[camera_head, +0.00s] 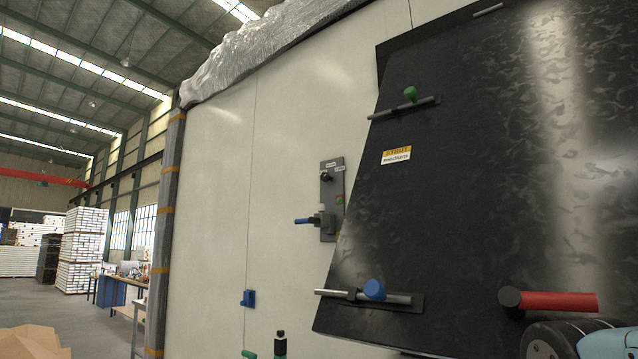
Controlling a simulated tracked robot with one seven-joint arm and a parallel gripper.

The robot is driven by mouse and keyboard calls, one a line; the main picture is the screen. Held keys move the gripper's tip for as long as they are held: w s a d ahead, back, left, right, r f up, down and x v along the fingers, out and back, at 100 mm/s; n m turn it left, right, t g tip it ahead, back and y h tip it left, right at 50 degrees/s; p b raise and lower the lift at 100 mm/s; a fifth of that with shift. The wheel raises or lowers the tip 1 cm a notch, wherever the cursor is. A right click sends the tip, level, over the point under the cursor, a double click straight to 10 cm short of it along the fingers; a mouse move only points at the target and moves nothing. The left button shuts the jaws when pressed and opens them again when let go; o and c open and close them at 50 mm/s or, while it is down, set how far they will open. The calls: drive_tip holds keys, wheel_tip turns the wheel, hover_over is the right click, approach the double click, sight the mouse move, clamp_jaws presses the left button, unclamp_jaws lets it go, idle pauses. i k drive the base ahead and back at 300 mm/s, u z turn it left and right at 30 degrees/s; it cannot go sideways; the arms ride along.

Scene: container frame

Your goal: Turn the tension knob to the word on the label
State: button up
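A label (397,155) with a yellow top and a white lower part is on the black panel. Its white part seems to read "medium"; the yellow part is too small to read surely. A grey plate (327,228) is on the white wall, left of the black panel. A small dark knob (325,177) sits near its top, with small white tags (340,168) beside it whose words I cannot read. I cannot tell where the knob points. Part of my arm seems to show at the bottom right corner; my gripper is not in view.
The black panel (470,200) tilts out at the right. It bears a green-knobbed bar (410,94), a blue-knobbed bar (374,290) and a red handle (556,302). A blue lever (304,221) sticks out from the grey plate. A blue block (248,298) is lower on the wall.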

sight(325, 177)
drive_tip(key=u, duration=0.2)
drive_tip(key=i, duration=0.25)
drive_tip(key=u, duration=0.85)
drive_tip(key=i, duration=1.65)
drive_tip(key=z, duration=0.05)
